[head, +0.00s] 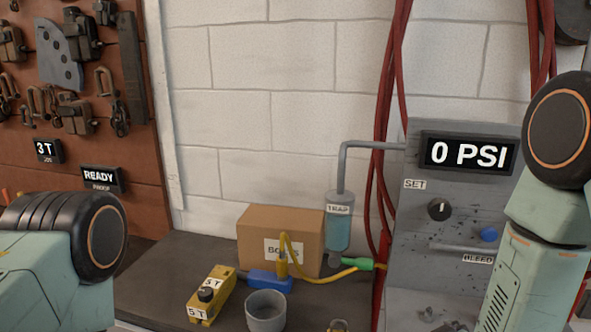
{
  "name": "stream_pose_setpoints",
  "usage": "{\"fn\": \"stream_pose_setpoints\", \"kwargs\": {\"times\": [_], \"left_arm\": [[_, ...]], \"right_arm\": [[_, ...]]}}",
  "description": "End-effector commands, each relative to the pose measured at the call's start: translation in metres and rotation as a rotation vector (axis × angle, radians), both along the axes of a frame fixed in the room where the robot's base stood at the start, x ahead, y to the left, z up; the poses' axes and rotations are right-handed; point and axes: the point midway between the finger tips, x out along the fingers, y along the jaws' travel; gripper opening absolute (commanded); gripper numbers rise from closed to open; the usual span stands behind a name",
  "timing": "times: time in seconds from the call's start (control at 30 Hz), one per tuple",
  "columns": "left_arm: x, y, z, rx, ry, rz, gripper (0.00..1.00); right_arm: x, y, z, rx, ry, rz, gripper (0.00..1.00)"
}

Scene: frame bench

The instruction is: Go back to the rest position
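Parts of my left arm show at the lower left and parts of my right arm at the right edge. Neither gripper shows in the head view, so their state and anything in them are hidden. Along the dark bench top (150,290) stand a cardboard box (250,236), a yellow block marked 3 T and 5 T with a black knob (211,296), and a grey cup (266,312). A blue piece (269,281) with a yellow hose (330,276) lies in front of the box.
A grey panel (405,250) reading 0 PSI stands at the right, partly behind my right arm. A trap cylinder (339,232) is piped to it. Red hoses (381,130) hang on the wall. A brown tool board (80,150) with clamps and a READY sign is at the left.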

Motion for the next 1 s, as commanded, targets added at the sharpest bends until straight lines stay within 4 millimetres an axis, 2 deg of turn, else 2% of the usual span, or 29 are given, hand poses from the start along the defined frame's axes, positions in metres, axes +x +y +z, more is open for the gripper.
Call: {"fn": "stream_pose_setpoints", "kwargs": {"times": [0.03,0.2,0.4,0.5,0.6,0.7,0.83,1.0], "left_arm": [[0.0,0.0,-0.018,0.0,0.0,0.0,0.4],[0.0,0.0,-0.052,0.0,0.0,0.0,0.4],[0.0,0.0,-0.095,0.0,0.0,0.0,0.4],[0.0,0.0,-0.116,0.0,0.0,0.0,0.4],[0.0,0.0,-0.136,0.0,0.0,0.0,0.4],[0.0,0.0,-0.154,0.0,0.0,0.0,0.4],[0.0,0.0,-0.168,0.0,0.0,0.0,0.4],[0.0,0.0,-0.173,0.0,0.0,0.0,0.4]], "right_arm": [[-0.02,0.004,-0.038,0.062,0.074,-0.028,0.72],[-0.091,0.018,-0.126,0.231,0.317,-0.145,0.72],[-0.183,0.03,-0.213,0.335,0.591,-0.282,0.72],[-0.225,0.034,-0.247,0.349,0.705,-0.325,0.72],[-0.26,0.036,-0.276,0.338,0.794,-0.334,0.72],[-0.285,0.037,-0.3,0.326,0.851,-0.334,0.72],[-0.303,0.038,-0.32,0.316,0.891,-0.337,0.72],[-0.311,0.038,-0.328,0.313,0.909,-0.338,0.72]]}}
